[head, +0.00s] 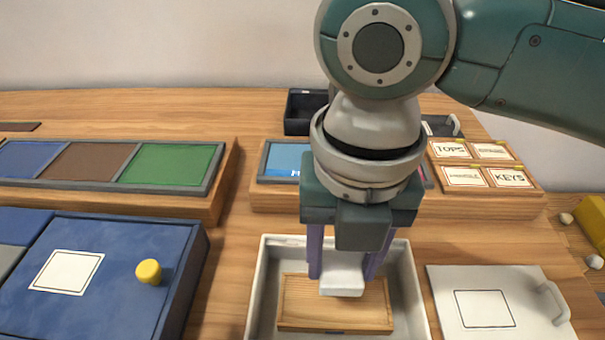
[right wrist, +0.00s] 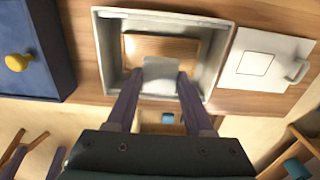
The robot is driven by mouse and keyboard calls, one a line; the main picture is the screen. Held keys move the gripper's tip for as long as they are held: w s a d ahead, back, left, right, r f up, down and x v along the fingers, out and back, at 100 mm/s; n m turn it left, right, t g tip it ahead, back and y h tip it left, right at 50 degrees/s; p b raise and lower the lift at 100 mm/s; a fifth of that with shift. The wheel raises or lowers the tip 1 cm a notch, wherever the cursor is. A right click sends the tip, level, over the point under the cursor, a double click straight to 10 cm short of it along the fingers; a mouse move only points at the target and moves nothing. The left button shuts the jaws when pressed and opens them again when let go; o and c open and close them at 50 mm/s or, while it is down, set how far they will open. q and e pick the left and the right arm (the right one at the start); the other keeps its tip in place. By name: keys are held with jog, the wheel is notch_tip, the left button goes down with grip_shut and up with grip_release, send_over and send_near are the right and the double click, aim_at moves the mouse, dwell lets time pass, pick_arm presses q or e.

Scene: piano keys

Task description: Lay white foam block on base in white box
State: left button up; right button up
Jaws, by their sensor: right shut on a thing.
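The white foam block (head: 342,281) is between the two purple fingers of my right gripper (head: 342,268), which is shut on it. The block is over the wooden base (head: 300,318) inside the white box (head: 256,290); I cannot tell whether it touches the base. In the right wrist view, the block (right wrist: 161,74) sits between the fingertips of the gripper (right wrist: 157,82). It covers part of the wooden base (right wrist: 150,46) in the open white box (right wrist: 222,60). My left gripper does not show in the head view.
A white lid with a handle (head: 535,310) lies right of the box. A blue case with a yellow knob (head: 148,271) stands at left. Behind are a tray with coloured panels (head: 172,163), label cards (head: 466,177) and a dark bin (head: 300,110).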

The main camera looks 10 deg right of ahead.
aim_at(335, 301)
jog(key=shift+f+b, duration=0.6)
jog(key=shift+f, duration=2.4)
jog(key=shift+f, duration=0.15)
jog(key=o, duration=1.3)
